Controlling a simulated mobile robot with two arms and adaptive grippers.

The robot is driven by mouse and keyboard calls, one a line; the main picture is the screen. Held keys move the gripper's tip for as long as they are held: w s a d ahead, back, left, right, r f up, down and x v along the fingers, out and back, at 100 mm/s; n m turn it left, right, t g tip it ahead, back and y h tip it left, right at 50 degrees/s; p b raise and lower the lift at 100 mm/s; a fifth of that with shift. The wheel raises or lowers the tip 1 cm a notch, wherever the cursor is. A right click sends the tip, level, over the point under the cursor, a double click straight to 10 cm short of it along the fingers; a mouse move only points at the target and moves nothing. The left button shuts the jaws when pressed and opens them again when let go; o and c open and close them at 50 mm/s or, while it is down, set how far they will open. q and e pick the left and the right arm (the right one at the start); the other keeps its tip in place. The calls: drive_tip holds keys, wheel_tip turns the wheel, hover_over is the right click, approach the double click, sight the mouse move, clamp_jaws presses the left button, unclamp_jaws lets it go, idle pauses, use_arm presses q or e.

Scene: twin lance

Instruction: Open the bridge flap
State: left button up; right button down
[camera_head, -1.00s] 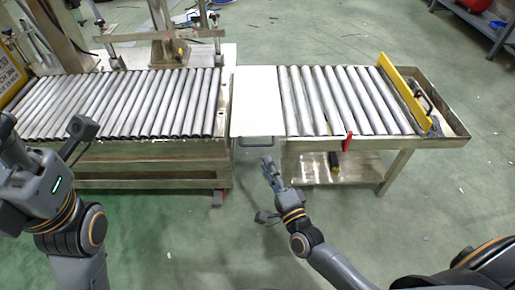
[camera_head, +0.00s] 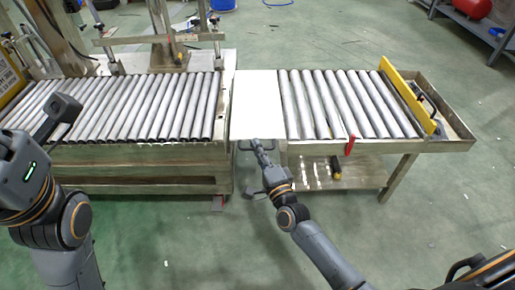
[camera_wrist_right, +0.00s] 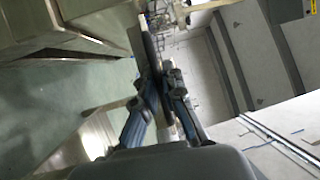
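The bridge flap (camera_head: 257,105) is a flat white panel lying level between two roller conveyors. A dark handle (camera_head: 243,145) sits at its near edge. My right gripper (camera_head: 258,146) is at this handle, just in front of the near edge. In the right wrist view, the right gripper's two fingers (camera_wrist_right: 163,84) lie on either side of a dark bar (camera_wrist_right: 151,52) beside a pale panel edge. I cannot tell whether they are closed on it. My left arm is at the left of the head view; its fingers do not show.
A long roller conveyor (camera_head: 140,108) stands left of the flap, and a shorter one (camera_head: 340,105) stands right, with a yellow bar (camera_head: 408,95) at its end. A red lever (camera_head: 350,144) sticks out at the short conveyor's near side. The green floor in front is clear.

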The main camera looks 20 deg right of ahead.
idle(0.3)
drive_tip(key=shift+r+m+t+h, duration=0.3)
drive_tip(key=shift+r+m+t, duration=0.2)
drive_tip(key=shift+r+m, duration=0.5)
drive_tip(key=c, duration=1.4)
unclamp_jaws()
drive_tip(key=shift+f, duration=0.2)
drive_tip(key=shift+c, duration=0.2)
drive_tip(key=v, duration=1.2)
